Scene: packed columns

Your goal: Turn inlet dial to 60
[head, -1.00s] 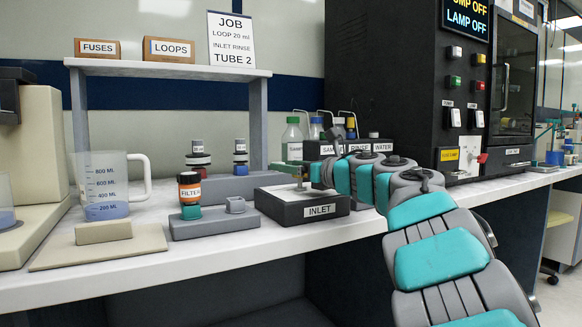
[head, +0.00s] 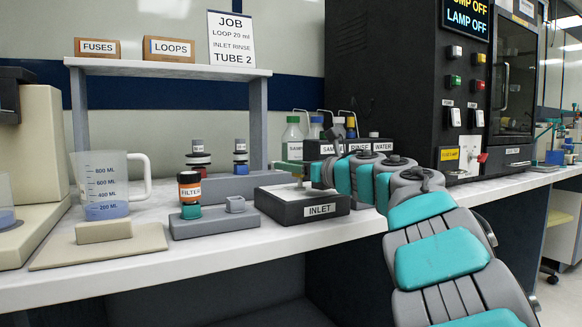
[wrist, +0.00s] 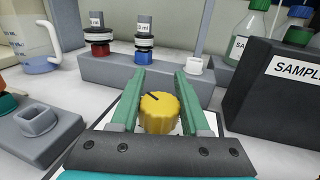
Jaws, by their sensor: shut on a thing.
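The yellow inlet dial (wrist: 158,113) shows in the wrist view between the two green fingers of my gripper (wrist: 160,80). My gripper is shut on it. A dark pointer line on the dial's top points to the far left in that view. The fingers and wrist hide any scale marks around the dial. In the head view the dark INLET box (head: 318,211) stands near the bench's front edge, with my gripper (head: 292,170) over its pale top. The dial itself is hidden there.
A grey block with a FILTER cartridge (head: 190,190) stands left of the box. Behind are a grey rack (wrist: 140,75) with capped columns and labelled bottles in a dark holder (wrist: 285,105). A job sheet (head: 232,40) reads INLET RINSE, TUBE 2.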

